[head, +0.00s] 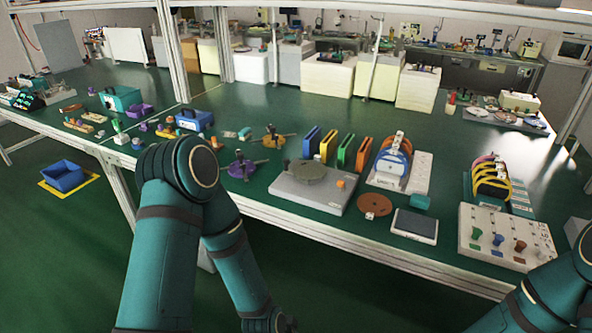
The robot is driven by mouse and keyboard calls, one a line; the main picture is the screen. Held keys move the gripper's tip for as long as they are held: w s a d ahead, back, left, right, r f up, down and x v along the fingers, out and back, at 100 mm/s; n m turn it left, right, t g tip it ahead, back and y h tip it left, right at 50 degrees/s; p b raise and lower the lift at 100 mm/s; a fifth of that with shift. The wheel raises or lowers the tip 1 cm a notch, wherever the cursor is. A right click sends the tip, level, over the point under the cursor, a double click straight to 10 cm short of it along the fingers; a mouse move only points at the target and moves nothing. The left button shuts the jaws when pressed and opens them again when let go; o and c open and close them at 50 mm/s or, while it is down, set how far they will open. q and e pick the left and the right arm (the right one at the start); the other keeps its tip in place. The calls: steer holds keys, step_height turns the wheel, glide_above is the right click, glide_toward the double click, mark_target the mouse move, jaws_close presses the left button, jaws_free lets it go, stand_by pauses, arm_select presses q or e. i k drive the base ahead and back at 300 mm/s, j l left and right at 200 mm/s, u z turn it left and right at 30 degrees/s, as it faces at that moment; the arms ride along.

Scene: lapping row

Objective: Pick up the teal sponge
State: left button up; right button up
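A small teal block that looks like the sponge (420,201) lies on the green bench near its front edge, right of centre. It sits just behind a grey flat scale (415,226) and right of a brown disc (374,205). Another small teal piece (245,134) lies farther left on the bench; I cannot tell what it is. My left arm hangs in front of the bench at left centre, and its gripper is below the frame. My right arm shows only at the lower right corner; its gripper is out of view.
A grey plate with a round lap (308,172), coloured upright racks (345,150), a white power strip (420,172) and a switch box (505,236) surround the block. A blue bin (64,178) stands on the floor at left. The bench behind the racks has clear room.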

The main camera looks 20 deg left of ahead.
mark_target(419, 201)
steer(key=l+u, duration=0.1)
steer(key=u, duration=1.6)
steer(key=l, duration=0.5)
steer(key=k+l+u, duration=0.1)
steer(key=l, duration=0.4)
